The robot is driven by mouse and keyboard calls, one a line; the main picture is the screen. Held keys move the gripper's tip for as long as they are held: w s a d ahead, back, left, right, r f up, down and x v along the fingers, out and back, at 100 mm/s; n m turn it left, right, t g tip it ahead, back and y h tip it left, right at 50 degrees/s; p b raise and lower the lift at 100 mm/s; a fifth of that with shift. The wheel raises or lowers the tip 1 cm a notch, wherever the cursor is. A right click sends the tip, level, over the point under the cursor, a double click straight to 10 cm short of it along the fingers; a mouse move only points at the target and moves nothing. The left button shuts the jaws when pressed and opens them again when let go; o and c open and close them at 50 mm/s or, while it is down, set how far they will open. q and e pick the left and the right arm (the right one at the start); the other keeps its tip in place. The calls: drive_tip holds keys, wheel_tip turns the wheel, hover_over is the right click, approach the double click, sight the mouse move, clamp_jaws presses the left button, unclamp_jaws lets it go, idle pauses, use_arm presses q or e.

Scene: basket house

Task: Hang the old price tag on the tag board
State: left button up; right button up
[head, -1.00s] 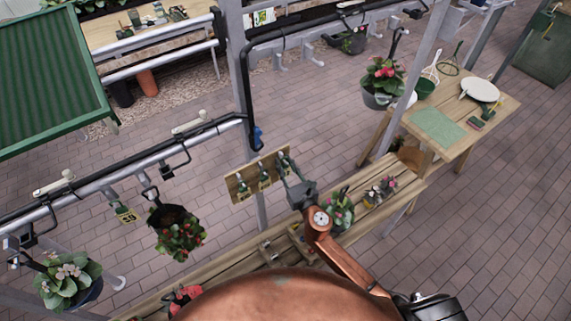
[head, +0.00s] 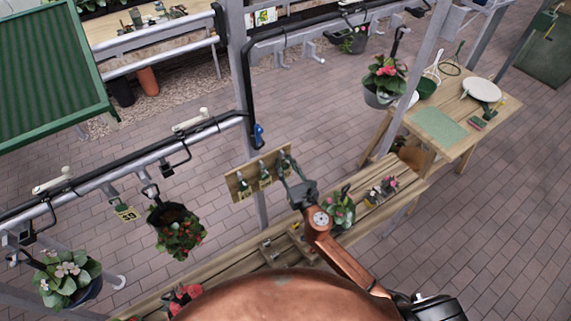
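The wooden tag board (head: 258,172) is fixed at the upright post in the middle of the head view. It has several dark pegs, and small tags hang at the left peg (head: 243,188) and the middle peg (head: 265,177). My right gripper (head: 288,168) is at the board's right end, its two thin fingers apart around the right peg area. Whether a tag hangs there is too small and covered to tell. My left gripper is out of view.
Below the board runs a slatted wooden bench (head: 375,205) with potted plants (head: 340,210). A hanging basket with red flowers (head: 178,230) hangs left, another basket (head: 382,85) at upper right. A side table (head: 475,130) stands right. The grey post (head: 243,100) is close to the board.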

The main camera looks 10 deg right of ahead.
drive_tip(key=o, duration=0.4)
drive_tip(key=shift+w+f, duration=0.15)
drive_tip(key=shift+w, duration=0.05)
drive_tip(key=shift+c, duration=0.2)
drive_tip(key=shift+s, duration=0.15)
